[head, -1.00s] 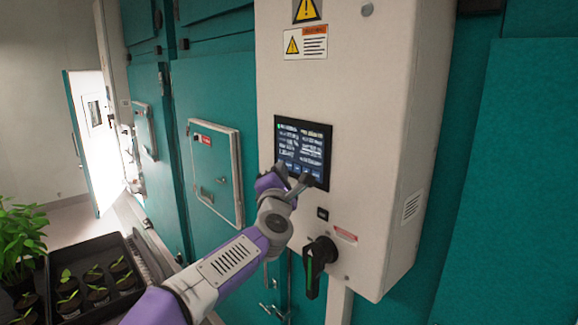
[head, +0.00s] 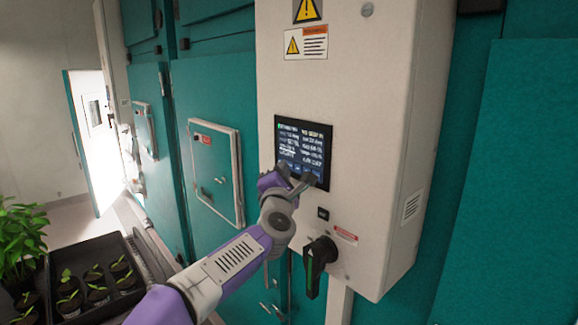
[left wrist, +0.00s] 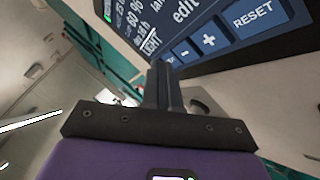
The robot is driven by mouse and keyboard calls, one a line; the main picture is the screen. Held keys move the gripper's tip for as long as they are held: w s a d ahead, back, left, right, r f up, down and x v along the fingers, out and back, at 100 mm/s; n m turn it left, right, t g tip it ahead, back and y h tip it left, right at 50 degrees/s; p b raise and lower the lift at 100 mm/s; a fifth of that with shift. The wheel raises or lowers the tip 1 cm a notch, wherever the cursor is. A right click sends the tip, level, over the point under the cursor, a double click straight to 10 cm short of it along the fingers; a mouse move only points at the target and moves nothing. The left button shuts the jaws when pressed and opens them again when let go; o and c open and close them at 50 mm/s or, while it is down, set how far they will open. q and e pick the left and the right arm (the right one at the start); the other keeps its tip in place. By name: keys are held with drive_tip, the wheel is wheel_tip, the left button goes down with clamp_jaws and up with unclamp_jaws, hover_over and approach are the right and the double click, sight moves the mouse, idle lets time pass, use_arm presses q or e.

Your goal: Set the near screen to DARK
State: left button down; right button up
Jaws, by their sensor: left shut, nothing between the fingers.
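The near screen (head: 303,147) is a dark panel with white text on the pale control box. In the left wrist view the screen (left wrist: 170,22) shows large, tilted text including LIGHT and "edit", above a row of blue buttons: minus (left wrist: 184,54), plus (left wrist: 209,41) and RESET (left wrist: 252,15). My left gripper (head: 299,181) is shut and empty at the screen's lower edge. The right gripper is not in view.
Below the screen are a small black switch (head: 323,213) and a black-and-green rotary handle (head: 316,262) that sticks out. A tray (head: 127,298) of potted seedlings and a leafy plant (head: 22,240) stand at lower left. Teal chamber walls flank the box.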

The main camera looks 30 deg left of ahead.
use_arm(q)
drive_tip(key=shift+s+a+b, duration=0.3)
drive_tip(key=shift+s+b, duration=0.15)
drive_tip(key=shift+s, duration=0.25)
drive_tip(key=shift+s+a+b, duration=0.3)
drive_tip(key=shift+s+b, duration=0.05)
drive_tip(key=shift+s, duration=0.4)
drive_tip(key=shift+s+a+b, duration=0.3)
drive_tip(key=shift+s+a, duration=0.05)
drive_tip(key=shift+s, duration=0.45)
drive_tip(key=shift+s+a+b, duration=0.3)
drive_tip(key=shift+s+b, duration=0.05)
drive_tip(key=shift+s, duration=0.4)
idle(0.8)
